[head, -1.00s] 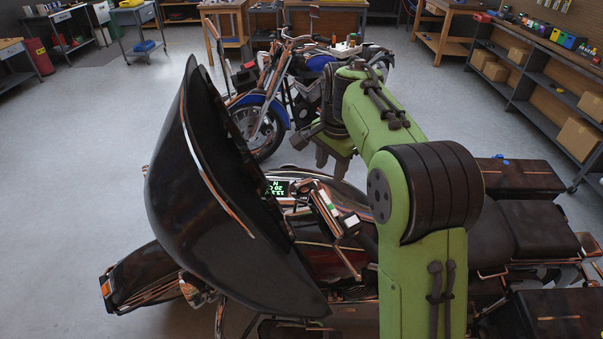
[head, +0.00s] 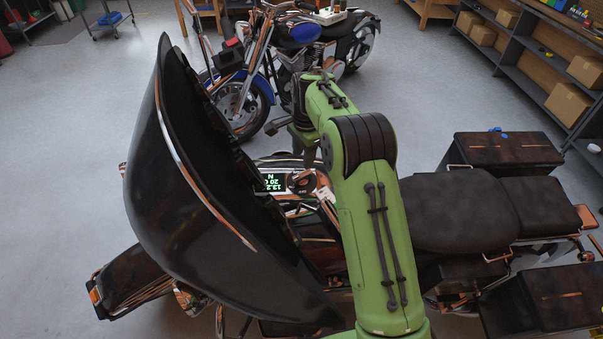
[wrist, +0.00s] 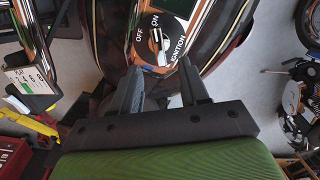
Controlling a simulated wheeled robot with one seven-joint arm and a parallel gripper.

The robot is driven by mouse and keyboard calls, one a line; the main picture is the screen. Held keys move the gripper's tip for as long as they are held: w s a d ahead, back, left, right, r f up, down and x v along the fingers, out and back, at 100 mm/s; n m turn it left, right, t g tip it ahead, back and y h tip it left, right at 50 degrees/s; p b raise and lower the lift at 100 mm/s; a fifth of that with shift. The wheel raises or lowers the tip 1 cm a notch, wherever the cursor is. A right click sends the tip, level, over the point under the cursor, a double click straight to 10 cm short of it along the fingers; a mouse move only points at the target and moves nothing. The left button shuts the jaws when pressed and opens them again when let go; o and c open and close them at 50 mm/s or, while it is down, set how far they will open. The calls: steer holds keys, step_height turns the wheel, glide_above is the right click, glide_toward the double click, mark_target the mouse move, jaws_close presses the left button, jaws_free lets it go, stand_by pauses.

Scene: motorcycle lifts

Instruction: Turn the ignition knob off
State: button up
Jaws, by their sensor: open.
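The ignition knob (wrist: 158,42) shows in the wrist view, on a round dark dial with white OFF, ON and IGNITION lettering. Its pale, narrow grip seems to point at the ON mark; OFF lies to its left. My gripper (wrist: 161,72) is open, one dark finger on each side below the dial in the picture, with nothing between them. The fingers look apart from the knob. In the head view my gripper (head: 305,140) is above the black motorcycle's console, partly hidden by my green arm. The knob is not clearly made out there.
The black motorcycle's large fairing (head: 190,200) rises left of the console. A lit green display (head: 273,183) sits beside it. A blue motorcycle (head: 290,45) stands behind. Shelves with boxes (head: 565,95) line the right. Open floor lies at left.

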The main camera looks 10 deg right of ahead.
mark_target(302, 174)
steer(key=f, duration=0.7)
steer(key=shift+w+a+f, duration=0.1)
steer(key=shift+w+f, duration=0.15)
steer(key=shift+f, duration=0.05)
jaws_close()
